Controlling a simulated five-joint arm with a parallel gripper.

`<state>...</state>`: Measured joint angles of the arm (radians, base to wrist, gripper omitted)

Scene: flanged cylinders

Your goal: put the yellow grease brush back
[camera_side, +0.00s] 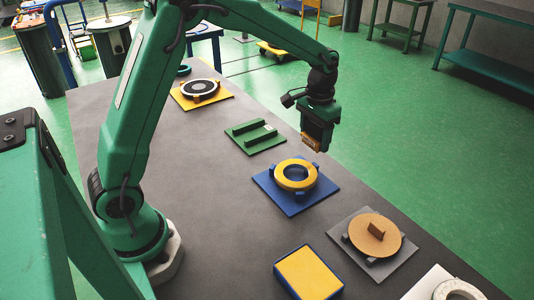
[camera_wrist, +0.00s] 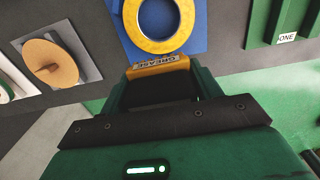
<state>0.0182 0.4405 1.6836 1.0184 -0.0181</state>
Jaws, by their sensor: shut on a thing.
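The yellow grease brush (camera_side: 311,145) is between the jaws of my gripper (camera_side: 315,136), which is shut on it. In the wrist view the brush (camera_wrist: 158,66) shows a yellow edge lettered GREASE; the rest of it is hidden by the gripper. It is held in the air, above and right of the green holder with two raised bars (camera_side: 255,137). That holder also shows at the right of the wrist view (camera_wrist: 258,22) with a label reading ONE. It looks empty.
A yellow ring (camera_side: 283,172) sits on a blue plate (camera_side: 286,207) nearest the gripper. A tan disc with a handle (camera_side: 372,238) rests on a grey plate. A yellow-topped blue block (camera_side: 309,272) lies in front. A black-and-white disc (camera_side: 200,88) sits on a yellow plate behind.

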